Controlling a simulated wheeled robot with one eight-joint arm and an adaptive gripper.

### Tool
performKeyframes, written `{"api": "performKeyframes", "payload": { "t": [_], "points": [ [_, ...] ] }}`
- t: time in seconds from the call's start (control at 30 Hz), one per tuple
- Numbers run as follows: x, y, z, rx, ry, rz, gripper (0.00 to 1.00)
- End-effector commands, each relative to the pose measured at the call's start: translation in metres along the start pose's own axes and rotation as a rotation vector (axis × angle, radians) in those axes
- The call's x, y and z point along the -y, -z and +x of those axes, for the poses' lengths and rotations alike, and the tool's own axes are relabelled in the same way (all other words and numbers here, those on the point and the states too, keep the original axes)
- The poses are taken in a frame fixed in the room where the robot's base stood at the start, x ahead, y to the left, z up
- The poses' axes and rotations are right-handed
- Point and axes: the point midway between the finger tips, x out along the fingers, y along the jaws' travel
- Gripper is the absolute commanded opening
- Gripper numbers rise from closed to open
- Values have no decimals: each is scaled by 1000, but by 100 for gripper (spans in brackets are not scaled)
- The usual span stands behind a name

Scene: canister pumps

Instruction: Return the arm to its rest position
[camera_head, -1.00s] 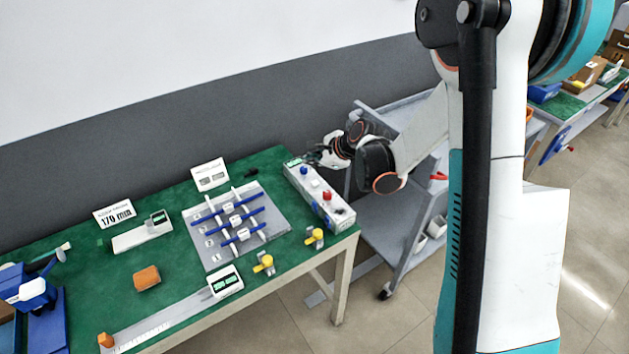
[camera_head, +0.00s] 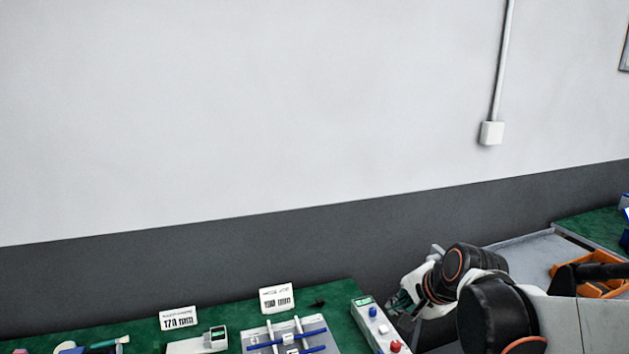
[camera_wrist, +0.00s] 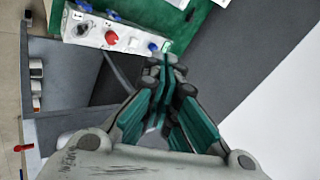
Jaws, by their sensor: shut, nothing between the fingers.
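My gripper (camera_wrist: 172,85) shows large in the wrist view, with its teal-padded fingers drawn together and nothing between them. In the head view my gripper (camera_head: 396,308) hangs at the right end of the green table, beside the white control box (camera_head: 377,328). The box also shows in the wrist view (camera_wrist: 120,38), beyond the fingertips, with a red button and blue knobs. My arm reaches in from the right of the head view, folded at the wrist.
A grey cart (camera_head: 530,250) with an orange bin (camera_head: 590,275) stands right of the table. The table (camera_head: 240,301) carries a rack with blue rods (camera_head: 300,338) and white sign cards (camera_head: 276,299). A grey and white wall rises behind.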

Motion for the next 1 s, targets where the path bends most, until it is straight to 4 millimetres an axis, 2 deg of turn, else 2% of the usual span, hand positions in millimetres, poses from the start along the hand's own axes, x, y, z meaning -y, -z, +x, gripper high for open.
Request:
{"api": "performKeyframes", "payload": {
  "t": [0.03, 0.2, 0.5, 0.73, 1.0],
  "points": [
    [-5, -7, -14, -8, -9, -65, 0],
    [-25, -25, -53, -35, -46, -296, 0],
    [-70, -56, -108, -69, -121, -706, 0],
    [-103, -73, -133, -81, -174, -959, 0],
    [-115, -77, -140, -84, -196, -1055, 0]
  ]
}}
